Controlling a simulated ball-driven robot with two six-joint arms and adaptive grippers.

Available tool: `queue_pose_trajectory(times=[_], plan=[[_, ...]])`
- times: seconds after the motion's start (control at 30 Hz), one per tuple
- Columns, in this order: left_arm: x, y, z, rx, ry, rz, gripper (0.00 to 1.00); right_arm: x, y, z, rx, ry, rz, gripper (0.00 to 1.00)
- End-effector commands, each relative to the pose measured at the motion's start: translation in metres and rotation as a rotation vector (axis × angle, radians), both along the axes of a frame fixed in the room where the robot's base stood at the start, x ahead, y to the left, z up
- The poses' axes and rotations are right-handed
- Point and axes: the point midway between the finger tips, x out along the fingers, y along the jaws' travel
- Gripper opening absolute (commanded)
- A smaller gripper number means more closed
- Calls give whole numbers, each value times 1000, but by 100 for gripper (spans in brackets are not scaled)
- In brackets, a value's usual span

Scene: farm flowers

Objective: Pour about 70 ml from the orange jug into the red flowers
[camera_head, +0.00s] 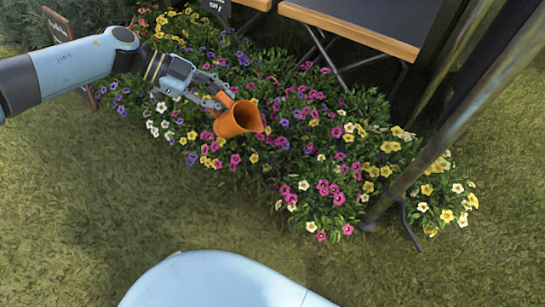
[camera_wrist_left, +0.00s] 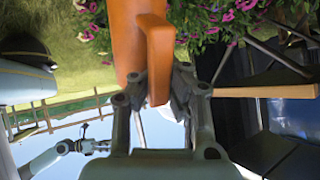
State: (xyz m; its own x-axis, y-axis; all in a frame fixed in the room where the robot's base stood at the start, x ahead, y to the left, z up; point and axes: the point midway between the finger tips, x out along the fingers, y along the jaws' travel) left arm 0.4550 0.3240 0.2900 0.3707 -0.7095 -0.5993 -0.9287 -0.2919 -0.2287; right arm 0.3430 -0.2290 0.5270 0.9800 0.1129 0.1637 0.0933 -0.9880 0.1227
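The orange jug (camera_head: 236,120) hangs in the air over the flower bed, tipped on its side with its mouth toward the right. My left gripper (camera_head: 219,102) is shut on its handle, which shows in the left wrist view (camera_wrist_left: 159,62) between the fingers. No liquid is seen leaving the jug, and its contents cannot be made out. Pink-red flowers (camera_head: 328,188) grow in the bed to the right of and below the jug, mixed with other colours. In the left wrist view my right gripper (camera_wrist_left: 103,146) is small and far off; its fingers are unclear.
Yellow flowers (camera_head: 386,172) grow at the right and purple ones (camera_head: 192,158) at the left. A table (camera_head: 360,22) stands behind the bed. A slanted metal post (camera_head: 440,140) stands at the right. Open grass (camera_head: 110,210) lies in front.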

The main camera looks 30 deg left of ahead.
Motion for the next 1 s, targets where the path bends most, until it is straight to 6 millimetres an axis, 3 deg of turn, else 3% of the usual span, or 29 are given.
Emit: queue_pose_trajectory(times=[0.23,1.0], plan=[[0,-1,0,-7,-1,0,0,5,1,10,0,-33,4,86],[0,-1,0,-6,-1,-1,0,2,0,3,-1,-11,3,86]])
